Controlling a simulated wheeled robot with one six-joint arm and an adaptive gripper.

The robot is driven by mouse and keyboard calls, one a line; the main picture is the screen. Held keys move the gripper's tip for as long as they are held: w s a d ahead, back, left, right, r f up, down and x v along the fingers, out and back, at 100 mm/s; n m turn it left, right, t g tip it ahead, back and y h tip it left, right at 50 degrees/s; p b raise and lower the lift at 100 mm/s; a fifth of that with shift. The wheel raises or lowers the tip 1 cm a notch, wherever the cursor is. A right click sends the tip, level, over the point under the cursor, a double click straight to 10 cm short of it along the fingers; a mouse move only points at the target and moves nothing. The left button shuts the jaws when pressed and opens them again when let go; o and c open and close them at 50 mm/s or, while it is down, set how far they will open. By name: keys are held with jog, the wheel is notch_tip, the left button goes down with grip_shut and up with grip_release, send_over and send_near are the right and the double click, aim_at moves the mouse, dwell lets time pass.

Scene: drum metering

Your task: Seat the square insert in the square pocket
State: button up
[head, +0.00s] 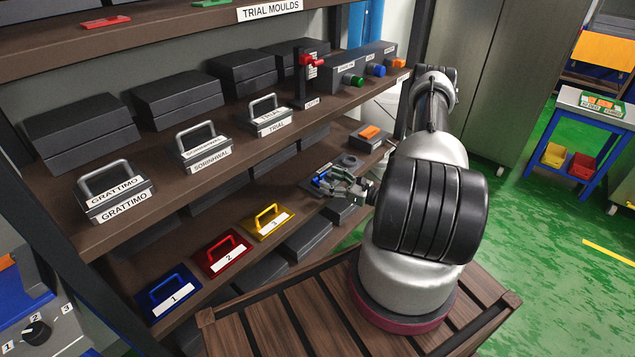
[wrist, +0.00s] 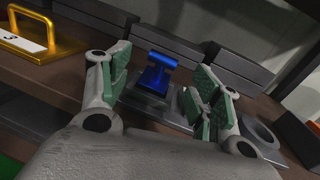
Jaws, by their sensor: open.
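A blue piece with a raised bar handle (wrist: 157,74), which looks like the square insert, stands on a grey metal plate (wrist: 150,107) in the wrist view. A little of its blue also shows in the head view (head: 321,180). My gripper (wrist: 163,80) is open, with one green-padded finger on each side of the blue piece; I see gaps beside the handle. In the head view my gripper (head: 330,182) is over the lower shelf. The square pocket cannot be made out, and I cannot tell whether the blue piece sits in it.
A grey ring (wrist: 259,136) lies right of the fingers. A yellow handled plate (head: 267,222), a red one (head: 222,252) and a blue one (head: 168,290) lie along the lower shelf. The upper shelf (head: 230,140) hangs above, with dark boxes behind. An orange-topped box (head: 369,135) stands farther right.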

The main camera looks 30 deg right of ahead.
jog(key=shift+x, duration=1.5)
jog(key=c, duration=1.3)
jog(key=shift+r, duration=0.3)
jog(key=shift+c, duration=0.5)
notch_tip(320, 180, up, 14)
jog(key=w+a+g+h, duration=0.1)
jog(key=w+g, duration=0.1)
jog(key=m+h, duration=0.2)
jog(key=h, duration=0.1)
send_over(321, 176)
jog(key=w+d, duration=0.1)
jog(key=shift+g, duration=0.4)
notch_tip(321, 176, down, 4)
jog(key=shift+w+f, duration=0.1)
jog(key=shift+f, duration=0.1)
notch_tip(321, 176, down, 5)
jog(key=shift+f, duration=2.45)
